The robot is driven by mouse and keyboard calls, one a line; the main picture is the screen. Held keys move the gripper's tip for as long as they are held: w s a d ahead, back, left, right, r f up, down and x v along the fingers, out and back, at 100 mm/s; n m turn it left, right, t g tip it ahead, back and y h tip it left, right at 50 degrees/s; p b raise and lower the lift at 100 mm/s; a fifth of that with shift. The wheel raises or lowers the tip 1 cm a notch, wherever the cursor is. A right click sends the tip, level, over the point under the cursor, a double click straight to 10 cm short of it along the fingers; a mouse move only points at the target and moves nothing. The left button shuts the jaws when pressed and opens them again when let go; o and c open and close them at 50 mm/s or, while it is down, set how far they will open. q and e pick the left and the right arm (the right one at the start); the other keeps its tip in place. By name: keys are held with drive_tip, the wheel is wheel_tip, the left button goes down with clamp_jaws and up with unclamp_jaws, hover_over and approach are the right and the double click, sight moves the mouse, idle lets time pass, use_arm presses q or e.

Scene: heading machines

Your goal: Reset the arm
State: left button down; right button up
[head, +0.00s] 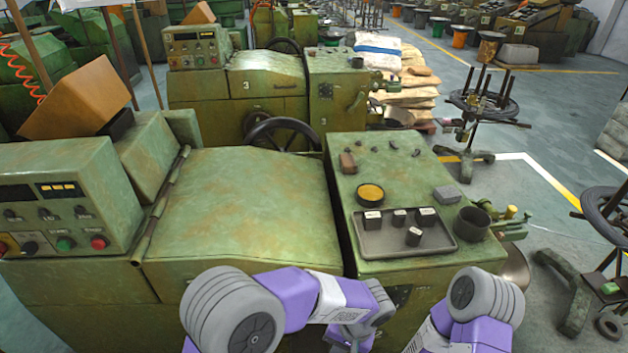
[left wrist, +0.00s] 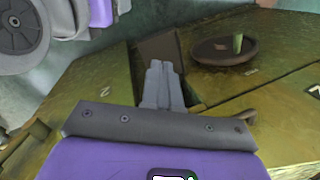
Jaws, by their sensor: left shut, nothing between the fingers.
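In the left wrist view my left gripper (left wrist: 160,66) is shut and empty. Its grey fingers lie together in front of a worn olive-green machine surface (left wrist: 98,78). In the head view my two purple and grey arms are folded low at the bottom of the picture, in front of the green heading machine (head: 240,205). I cannot make out the fingers of either gripper there.
A grey tray (head: 380,243) with several small dark blocks lies on the machine top. Beside it are a yellow-filled bowl (head: 370,192), a dark cup (head: 471,223) and a grey block (head: 447,194). Wire stands (head: 484,104) stand on the floor at right.

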use_arm(q)
drive_tip(key=s+a+f+n+h, duration=0.3)
drive_tip(key=a+f, duration=0.4)
drive_tip(key=f, duration=0.3)
drive_tip(key=s+a+f+n+h, duration=0.3)
drive_tip(key=s+a+f+h, duration=0.1)
drive_tip(key=a+f, duration=0.4)
wheel_tip(320, 180, down, 2)
drive_tip(key=shift+s+f+n+t, duration=0.15)
drive_tip(key=shift+s+n+t, duration=0.25)
